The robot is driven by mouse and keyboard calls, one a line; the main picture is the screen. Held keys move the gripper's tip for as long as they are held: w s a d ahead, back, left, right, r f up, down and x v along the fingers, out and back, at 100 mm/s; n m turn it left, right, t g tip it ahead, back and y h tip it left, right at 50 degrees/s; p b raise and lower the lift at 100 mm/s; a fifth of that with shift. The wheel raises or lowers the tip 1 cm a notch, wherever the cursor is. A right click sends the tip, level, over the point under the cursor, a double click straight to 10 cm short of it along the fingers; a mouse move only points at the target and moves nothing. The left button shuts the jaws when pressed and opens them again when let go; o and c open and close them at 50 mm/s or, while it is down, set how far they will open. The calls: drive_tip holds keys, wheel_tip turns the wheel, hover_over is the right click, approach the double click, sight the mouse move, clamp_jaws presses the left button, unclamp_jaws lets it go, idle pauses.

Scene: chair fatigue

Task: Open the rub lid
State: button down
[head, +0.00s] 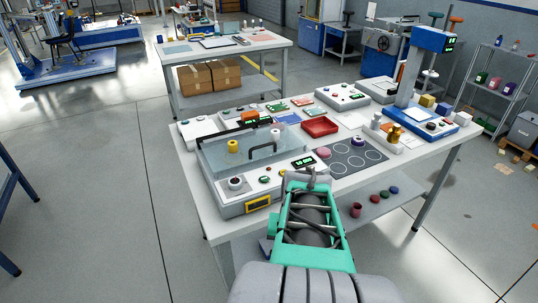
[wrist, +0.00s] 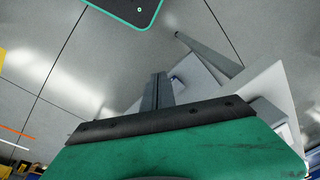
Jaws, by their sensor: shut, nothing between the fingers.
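The rub tester (head: 246,207) is a white and grey machine at the table's front left corner. Its see-through bluish lid (head: 215,158) lies over the top, with a dark bar handle (head: 262,148). A yellow cylinder and a pale cylinder show at the lid; I cannot tell whether they are under it. My green and grey arm reaches up from the bottom, and my gripper (head: 312,174) is right of the tester, apart from the lid. In the wrist view my gripper (wrist: 159,76) has its dark fingers together and empty. The lid is not recognisable there.
The white table (head: 205,210) also holds a dark mat with circles (head: 352,158), a red tray (head: 319,127), brass weights (head: 394,134) and a blue stand (head: 430,40). A lower shelf (head: 385,208) holds small round pieces. Open floor (head: 100,200) lies to the left.

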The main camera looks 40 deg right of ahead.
drive_tip(key=s+d+f+m+t, duration=0.1)
drive_tip(key=d+f+m, duration=0.2)
drive_tip(key=d+m, duration=0.15)
drive_tip(key=w+d+r+m+t, duration=0.2)
drive_tip(key=w+r+m+t, duration=0.1)
drive_tip(key=w+m, duration=0.1)
drive_tip(key=w+d+r+m+t+h, duration=0.1)
drive_tip(key=w+d+r+m+t, duration=0.1)
drive_tip(key=w+d+r+m, duration=0.1)
drive_tip(key=w+d+r+m+t+h, duration=0.1)
drive_tip(key=w+d+r+m+t, duration=0.1)
drive_tip(key=w+m, duration=0.4)
drive_tip(key=shift+d+r+m+t, duration=0.15)
drive_tip(key=shift+r+m+t, duration=0.65)
drive_tip(key=shift+r+m, duration=0.1)
drive_tip(key=w+r+m, duration=0.1)
drive_tip(key=r+m, duration=0.1)
drive_tip(key=m, duration=0.1)
drive_tip(key=w+d+r+m+t+h, duration=0.1)
drive_tip(key=r+m, duration=0.1)
drive_tip(key=m, duration=0.2)
drive_tip(key=w+r+m+t, duration=0.1)
drive_tip(key=r+m, duration=0.1)
drive_tip(key=m, duration=0.1)
drive_tip(key=shift+w+d+h, duration=0.1)
drive_tip(key=shift+d+h, duration=0.15)
drive_tip(key=shift+h, duration=0.05)
drive_tip(key=x, duration=0.9)
drive_tip(key=shift+w+d, duration=0.15)
drive_tip(key=shift+w, duration=0.15)
